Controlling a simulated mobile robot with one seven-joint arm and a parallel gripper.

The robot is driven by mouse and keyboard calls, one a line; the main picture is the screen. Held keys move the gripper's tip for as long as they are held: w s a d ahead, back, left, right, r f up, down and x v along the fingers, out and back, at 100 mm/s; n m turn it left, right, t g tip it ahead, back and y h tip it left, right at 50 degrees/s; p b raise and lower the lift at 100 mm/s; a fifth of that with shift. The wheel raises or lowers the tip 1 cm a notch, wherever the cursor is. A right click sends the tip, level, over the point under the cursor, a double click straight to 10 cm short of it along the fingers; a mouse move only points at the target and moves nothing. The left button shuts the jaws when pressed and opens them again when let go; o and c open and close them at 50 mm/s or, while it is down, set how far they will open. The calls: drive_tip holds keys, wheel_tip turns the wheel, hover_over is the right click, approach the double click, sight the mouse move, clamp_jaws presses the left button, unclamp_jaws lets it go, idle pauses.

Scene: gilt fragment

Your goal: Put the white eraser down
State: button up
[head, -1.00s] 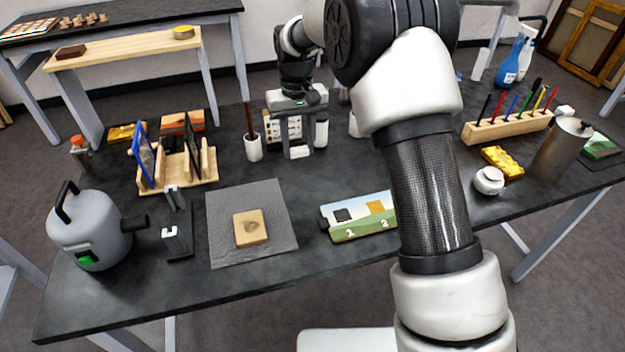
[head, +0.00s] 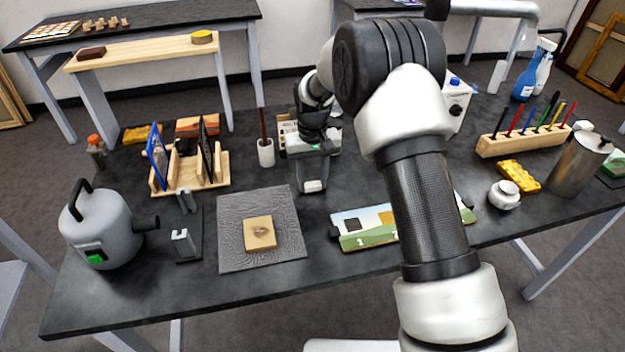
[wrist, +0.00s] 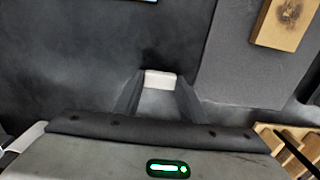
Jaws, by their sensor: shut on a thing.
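My gripper (head: 313,184) is over the middle of the black table, just right of the grey mat. It is shut on the white eraser (head: 313,187), a small pale block between the fingertips. In the wrist view the eraser (wrist: 160,80) shows between the two dark fingers of my gripper (wrist: 158,88). The dark table top (wrist: 70,70) lies beneath. I cannot tell whether the eraser touches the table.
A grey mat (head: 232,250) bears a wooden block (head: 260,233) left of my gripper. A numbered picture board (head: 362,238) lies to the right. A cup with a brown stick (head: 266,153) and a wooden rack (head: 216,177) stand behind left. Dark table shows between mat and board.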

drive_tip(key=shift+f, duration=0.2)
drive_tip(key=o, duration=1)
